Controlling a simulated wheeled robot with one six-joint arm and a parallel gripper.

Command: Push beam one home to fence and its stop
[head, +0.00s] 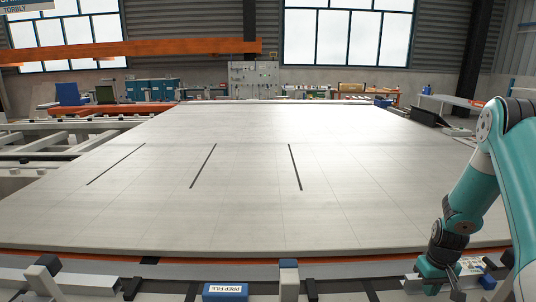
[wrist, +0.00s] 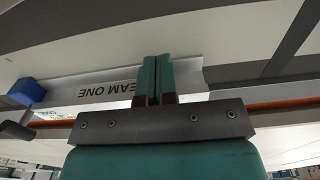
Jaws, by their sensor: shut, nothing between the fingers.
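Beam one, a pale bar with upside-down lettering reading "EAM ONE" (wrist: 105,86), runs across the wrist view. The first letter is cut off or hidden. My gripper (wrist: 157,62) is shut and empty, its two green fingers side by side in front of the beam's right part. I cannot tell whether they touch it. In the head view my gripper (head: 452,281) is low at the right, by the table's near edge. I cannot clearly identify the fence or the beam's stop. A blue block (wrist: 27,90) is by the beam's left part in the wrist view.
A large pale panel table (head: 250,215) with several dark slots fills the middle and is clear. Open frame rails (head: 60,140) lie at left.

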